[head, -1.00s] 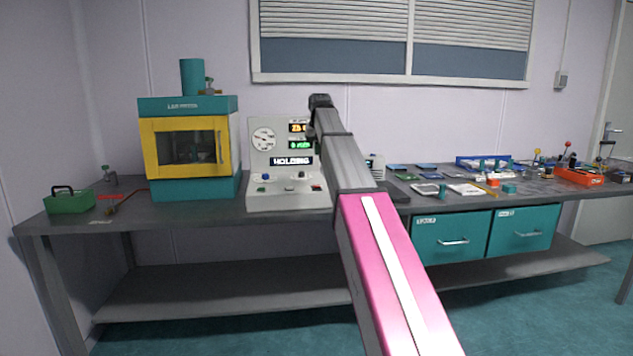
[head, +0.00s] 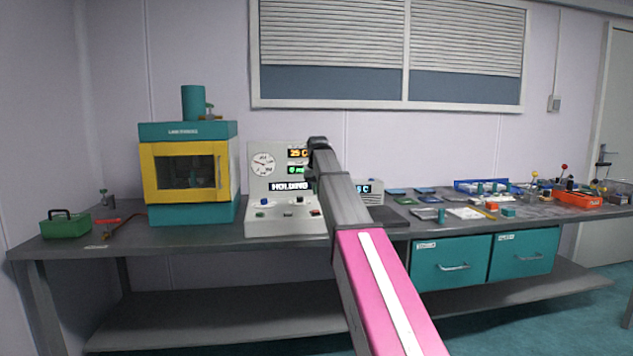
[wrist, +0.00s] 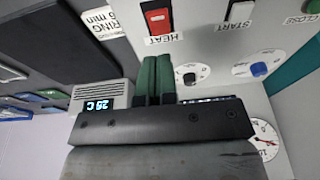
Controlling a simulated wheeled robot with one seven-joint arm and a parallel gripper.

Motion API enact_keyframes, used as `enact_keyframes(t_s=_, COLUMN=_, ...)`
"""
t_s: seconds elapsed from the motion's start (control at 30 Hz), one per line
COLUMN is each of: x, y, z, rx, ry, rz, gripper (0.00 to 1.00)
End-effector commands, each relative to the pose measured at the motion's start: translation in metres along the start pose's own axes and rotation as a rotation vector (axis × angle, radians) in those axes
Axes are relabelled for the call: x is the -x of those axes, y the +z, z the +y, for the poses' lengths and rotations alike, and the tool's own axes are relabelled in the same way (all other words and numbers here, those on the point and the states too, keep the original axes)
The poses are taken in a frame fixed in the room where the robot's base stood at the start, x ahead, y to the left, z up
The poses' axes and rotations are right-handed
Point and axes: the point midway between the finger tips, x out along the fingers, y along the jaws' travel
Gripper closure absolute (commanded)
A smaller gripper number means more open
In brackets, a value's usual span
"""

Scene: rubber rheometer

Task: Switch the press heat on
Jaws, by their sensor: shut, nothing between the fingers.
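The press control panel (head: 262,217) is a pale console with a gauge, displays and a sloped front; its sign reads HOLDING and its upper display about 25 C. The red HEAT rocker switch (wrist: 158,20) sits in a dark frame with its label beside it in the wrist view, and shows small at the console's front right in the head view (head: 315,212). Which way it is tipped I cannot tell. My gripper (wrist: 156,58) is shut and empty, its green fingers pointing toward the switch and apart from it in the picture. In the head view my arm hides the fingertips.
The teal and yellow lab press (head: 188,130) stands left of the console. A small box with a 25 C display (head: 368,190) is right of it. Selector knobs (wrist: 190,75) and the START button (wrist: 241,12) lie near the switch. Trays and tools fill the bench's right side.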

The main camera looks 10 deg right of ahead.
Motion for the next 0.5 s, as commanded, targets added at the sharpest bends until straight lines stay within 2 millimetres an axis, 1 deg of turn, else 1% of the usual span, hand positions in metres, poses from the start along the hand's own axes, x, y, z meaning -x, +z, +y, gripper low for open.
enact_keyframes(t_s=0.03, x=-0.011, y=0.001, z=0.0, rx=0.0, ry=0.0, rz=-0.001, gripper=1.0)
enact_keyframes(t_s=0.1, x=-0.024, y=0.001, z=0.0, rx=0.0, ry=0.0, rz=-0.002, gripper=1.0)
enact_keyframes(t_s=0.17, x=-0.034, y=0.001, z=0.0, rx=0.0, ry=0.0, rz=-0.001, gripper=1.0)
enact_keyframes(t_s=0.2, x=-0.039, y=0.005, z=0.0, rx=0.0, ry=0.0, rz=0.0, gripper=1.0)
enact_keyframes(t_s=0.33, x=-0.054, y=0.011, z=0.0, rx=0.0, ry=0.0, rz=-0.001, gripper=1.0)
enact_keyframes(t_s=0.5, x=-0.064, y=0.014, z=0.0, rx=0.0, ry=0.0, rz=0.001, gripper=1.0)
